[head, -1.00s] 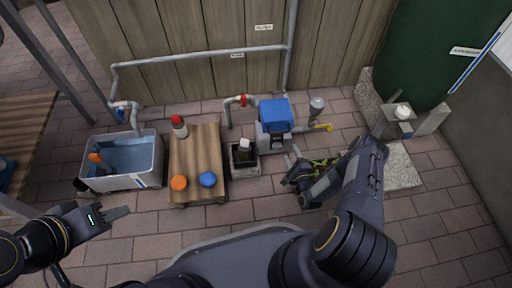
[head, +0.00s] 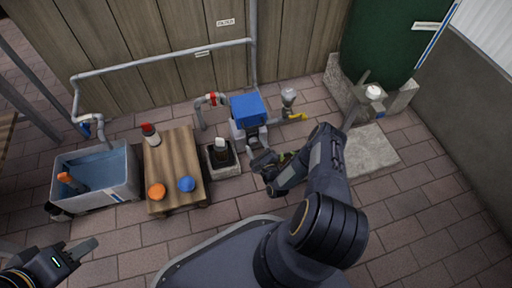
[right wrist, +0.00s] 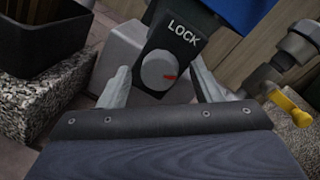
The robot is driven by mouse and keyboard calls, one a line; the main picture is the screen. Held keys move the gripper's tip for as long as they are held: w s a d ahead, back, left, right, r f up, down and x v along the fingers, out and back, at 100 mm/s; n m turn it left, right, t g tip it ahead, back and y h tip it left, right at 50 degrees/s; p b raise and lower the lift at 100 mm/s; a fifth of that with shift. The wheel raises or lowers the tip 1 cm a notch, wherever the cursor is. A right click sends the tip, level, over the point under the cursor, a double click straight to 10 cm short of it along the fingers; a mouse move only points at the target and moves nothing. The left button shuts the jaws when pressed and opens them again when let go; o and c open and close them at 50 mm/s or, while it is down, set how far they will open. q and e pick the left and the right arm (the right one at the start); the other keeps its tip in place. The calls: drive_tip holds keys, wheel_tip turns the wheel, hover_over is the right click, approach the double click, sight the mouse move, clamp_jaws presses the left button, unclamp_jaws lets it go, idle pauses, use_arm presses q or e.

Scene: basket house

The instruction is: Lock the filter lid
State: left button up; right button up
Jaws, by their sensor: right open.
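The filter housing with a blue lid (head: 248,106) stands near the wooden wall in the head view. In the right wrist view, a black tab marked LOCK (right wrist: 183,34) hangs below the blue lid (right wrist: 240,14). It carries a round grey knob (right wrist: 155,68) with a red mark pointing right. My right gripper (head: 258,152) is in front of the housing. Its open fingers (right wrist: 165,88) are on either side of the knob; I cannot tell whether they touch it. My left gripper (head: 82,252) is low at the left, away from the filter; its jaw state is unclear.
A wooden stand (head: 174,165) with an orange cap (head: 156,191), a blue cap (head: 187,184) and a bottle (head: 151,134) is left of the filter. A water tub (head: 118,180) is farther left. A yellow-handled valve (right wrist: 291,108) is close on the right.

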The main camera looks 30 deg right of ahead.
drive_tip(key=shift+c, duration=0.5)
drive_tip(key=c, duration=0.9)
drive_tip(key=shift+n, duration=0.3)
drive_tip(key=n, duration=0.5)
drive_tip(key=shift+g, duration=0.3)
drive_tip(key=n, duration=0.5)
drive_tip(key=shift+r+n+g+h, duration=0.1)
drive_tip(key=shift+n+g+h, duration=0.2)
drive_tip(key=shift+n+h, duration=0.1)
drive_tip(key=o, duration=1)
